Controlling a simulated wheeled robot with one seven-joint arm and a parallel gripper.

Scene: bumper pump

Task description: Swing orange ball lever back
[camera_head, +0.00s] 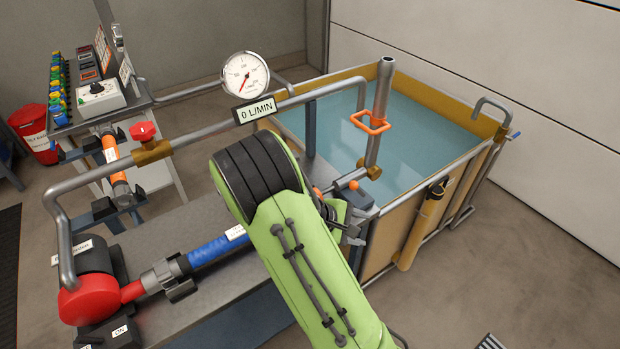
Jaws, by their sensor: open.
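A small orange ball (353,185) shows near the brass fitting (370,172) at the foot of the upright grey pipe (380,105), beside the tank's near side. Another orange piece (317,192) shows just left of it, partly hidden by my green arm. Which of the two ends the lever, and how the lever lies, I cannot tell. My gripper (350,233) is mostly hidden behind my arm, just below and near the orange ball. It is open, and I see nothing held in it. Contact with the lever cannot be made out.
The water tank (430,180) stands behind, with an orange square handle (370,122) on the upright pipe. A round gauge (245,75) and a 0 L/MIN sign (255,109) stand left. A red pump (88,300) and blue hose (210,250) lie front left. Floor at right is mostly clear.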

